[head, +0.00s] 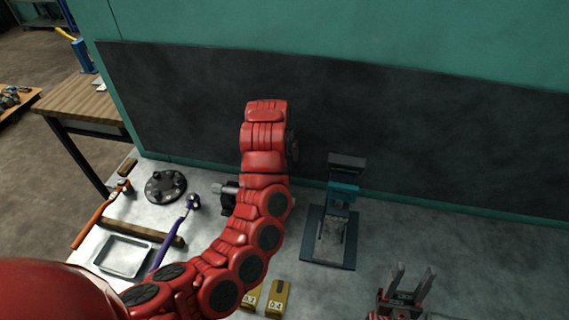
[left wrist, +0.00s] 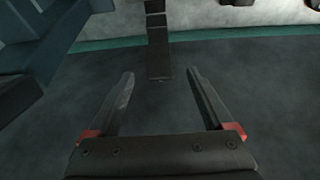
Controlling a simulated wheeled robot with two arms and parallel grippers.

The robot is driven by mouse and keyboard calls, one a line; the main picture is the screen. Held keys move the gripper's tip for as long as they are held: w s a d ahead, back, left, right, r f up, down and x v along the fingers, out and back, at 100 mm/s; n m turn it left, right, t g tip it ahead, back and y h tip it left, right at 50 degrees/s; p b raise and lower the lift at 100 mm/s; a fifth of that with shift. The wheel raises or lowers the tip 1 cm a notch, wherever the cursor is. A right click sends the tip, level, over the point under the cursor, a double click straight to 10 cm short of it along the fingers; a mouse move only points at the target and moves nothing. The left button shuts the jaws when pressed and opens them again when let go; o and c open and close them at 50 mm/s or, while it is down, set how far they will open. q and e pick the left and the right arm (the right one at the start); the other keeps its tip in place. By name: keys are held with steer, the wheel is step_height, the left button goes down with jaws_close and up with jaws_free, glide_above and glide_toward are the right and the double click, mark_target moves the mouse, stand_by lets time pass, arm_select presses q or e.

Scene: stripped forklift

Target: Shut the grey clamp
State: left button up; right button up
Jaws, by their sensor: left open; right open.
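A fixture on a dark base plate (head: 317,250) stands on the bench right of my left arm. It has a teal block (head: 343,190), a dark top piece (head: 347,162) and a grey part (head: 333,226) on the plate. A small grey and black piece (head: 226,190) shows partly behind my left arm. I cannot tell which is the grey clamp. My left gripper (left wrist: 161,76) is open and empty in the left wrist view, with a dark upright bar (left wrist: 157,45) beyond its fingertips; the head view hides its fingers. My right gripper (head: 410,275) is open and empty at the lower right.
A round dark disc (head: 166,187), a metal tray (head: 122,256), an orange-handled tool (head: 97,220) and a purple-handled tool (head: 170,240) lie at the left. Yellow blocks (head: 278,298) sit at the front. A dark panel (head: 430,130) bounds the bench behind. The bench's right side looks clear.

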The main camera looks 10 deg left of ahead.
arm_select(q)
steer(key=p+x, duration=0.2)
steer(key=x, duration=0.5)
steer(key=shift+w+d+f, duration=0.1)
steer(key=shift+w+f, duration=0.15)
steer(key=shift+f, duration=0.1)
steer(key=shift+w+f+p, duration=0.15)
steer(key=shift+f+p, duration=0.2)
steer(key=shift+f, duration=0.35)
jaws_close()
steer(key=shift+c, duration=2)
jaws_free()
